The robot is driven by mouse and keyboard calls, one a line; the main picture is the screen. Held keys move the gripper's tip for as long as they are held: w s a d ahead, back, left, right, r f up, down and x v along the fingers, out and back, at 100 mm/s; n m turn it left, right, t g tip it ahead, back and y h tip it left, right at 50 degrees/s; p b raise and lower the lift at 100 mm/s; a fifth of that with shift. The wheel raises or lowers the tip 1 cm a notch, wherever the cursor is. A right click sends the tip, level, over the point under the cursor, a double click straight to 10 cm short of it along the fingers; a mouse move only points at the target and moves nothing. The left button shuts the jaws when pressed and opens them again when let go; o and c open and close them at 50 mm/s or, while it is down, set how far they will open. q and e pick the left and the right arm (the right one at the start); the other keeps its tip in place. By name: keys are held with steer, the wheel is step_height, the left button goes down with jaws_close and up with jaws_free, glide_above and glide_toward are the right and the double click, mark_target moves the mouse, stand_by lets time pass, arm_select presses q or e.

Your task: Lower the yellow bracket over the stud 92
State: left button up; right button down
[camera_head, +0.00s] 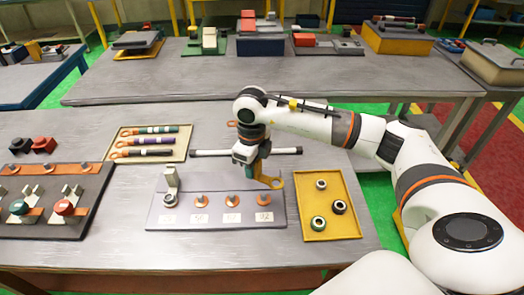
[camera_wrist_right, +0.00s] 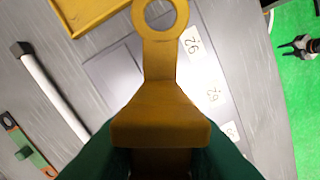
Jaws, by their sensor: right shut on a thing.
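My right gripper (camera_head: 252,172) is shut on the yellow bracket (camera_head: 269,180), which also shows in the right wrist view (camera_wrist_right: 160,85). The bracket's ring points away from the gripper and is empty. The bracket is held above the grey plate (camera_head: 178,221), near its right end. Stud 92 (camera_head: 263,199) stands on the plate behind its white label, with an orange piece at its base. In the head view the ring is above and right of the stud, apart from it. In the wrist view the stud is not seen, but the 92 label (camera_wrist_right: 190,46) shows beside the bracket.
Two similar studs stand left on the plate, then a taller grey bracket (camera_head: 171,182). A yellow tray (camera_head: 345,234) with three ring parts lies to the right. A white bar (camera_head: 220,153) lies behind the plate. A tray (camera_head: 183,155) with leads is at the back left.

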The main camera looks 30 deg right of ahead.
arm_select(q)
steer(key=shift+s+a+f+b, duration=0.1)
steer(key=shift+s+f+b, duration=0.15)
steer(key=shift+f+b, duration=0.55)
steer(key=shift+s+a+f+b, duration=0.1)
steer(key=shift+s+f+b, duration=0.15)
steer(key=shift+f+b, duration=0.45)
arm_select(e)
steer(key=shift+w+d+f+m, duration=0.45)
steer(key=shift+d+f+m, duration=0.55)
steer(key=shift+m, duration=1.1)
steer(key=shift+w+d+f+m, duration=0.6)
steer(key=shift+f+m, duration=0.6)
steer(key=shift+m, duration=0.9)
steer(key=shift+w+d+f+m, duration=0.35)
steer(key=shift+d+f+m, duration=0.7)
steer(key=shift+m, duration=1.05)
steer(key=shift+a, duration=0.1)
arm_select(q)
steer(key=shift+d, duration=0.1)
arm_select(e)
steer(key=shift+w, duration=0.1)
arm_select(q)
steer(key=shift+f+b, duration=0.2)
steer(key=shift+b, duration=0.1)
arm_select(e)
steer(key=shift+f, duration=0.2)
